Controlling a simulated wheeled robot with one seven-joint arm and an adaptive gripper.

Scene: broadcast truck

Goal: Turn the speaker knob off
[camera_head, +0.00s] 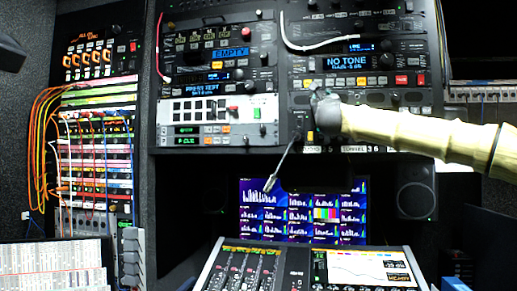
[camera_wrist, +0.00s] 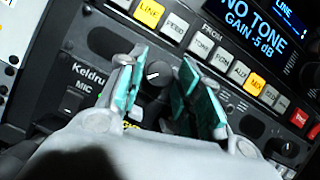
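A small black round knob (camera_wrist: 156,74) with a white pointer line shows in the wrist view, on a dark rack panel below a row of buttons. I cannot read a label that marks it as the speaker knob. My gripper (camera_wrist: 163,61) has its two green-padded fingers apart, one on each side of this knob. A gap shows between the knob and each pad, so the gripper looks open. In the head view my gripper (camera_head: 320,100) is at the panel below the NO TONE display (camera_head: 348,64) and hides the knob.
A lit button row (camera_wrist: 215,60) lies just above the fingers. More rack units (camera_head: 212,110) with knobs and switches are at the left. A thin metal stalk (camera_head: 281,163) hangs below my gripper. Lower down are a monitor (camera_head: 290,205), a mixing console (camera_head: 300,268) and a loudspeaker (camera_head: 416,190).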

